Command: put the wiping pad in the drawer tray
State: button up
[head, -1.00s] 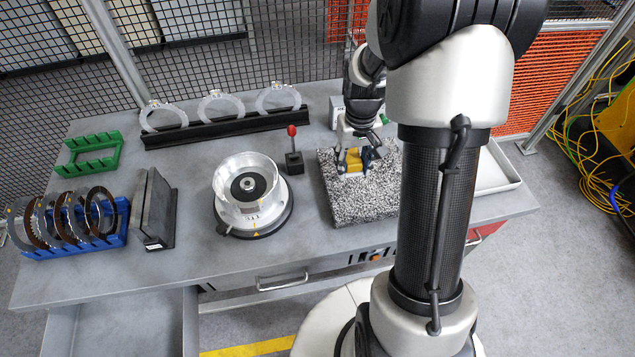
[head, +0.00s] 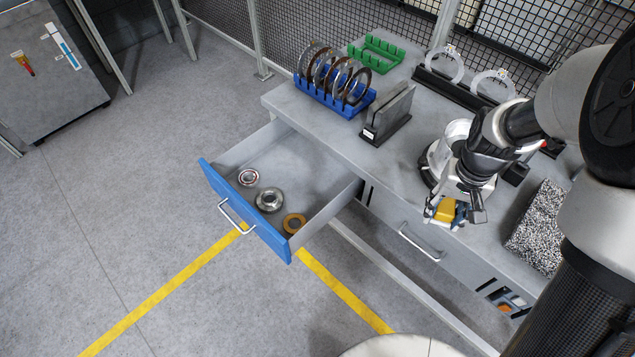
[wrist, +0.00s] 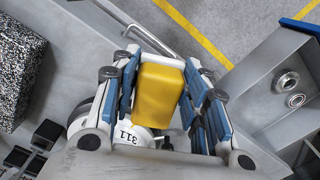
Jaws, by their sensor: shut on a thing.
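The wiping pad (head: 445,211) is a yellow block held between the fingers of my gripper (head: 447,212). In the wrist view the pad (wrist: 159,92) sits between the blue-lined fingers of my gripper (wrist: 162,95). My gripper is above the front edge of the bench, in front of the white ring fixture, to the right of the drawer. The drawer tray (head: 335,205) is pulled open, with a blue front and grey walls. Several round parts lie in it, and much of its floor is bare. The tray also shows at the right of the wrist view (wrist: 262,75).
A blue rack (head: 335,98) of discs and dark upright plates (head: 388,115) stand on the bench behind the drawer. A speckled block (head: 537,228) lies at the right. A closed drawer's handle (head: 420,245) sticks out below my gripper.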

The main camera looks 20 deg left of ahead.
aim_at(304, 183)
jog(key=u, duration=0.45)
jog(key=i+u, duration=0.1)
jog(key=u, duration=0.4)
jog(key=i+u, duration=0.1)
jog(key=u, duration=0.85)
jog(key=i+l+u, duration=0.1)
jog(key=l, duration=0.25)
jog(key=i+l+u, duration=0.1)
jog(key=i+l, duration=0.25)
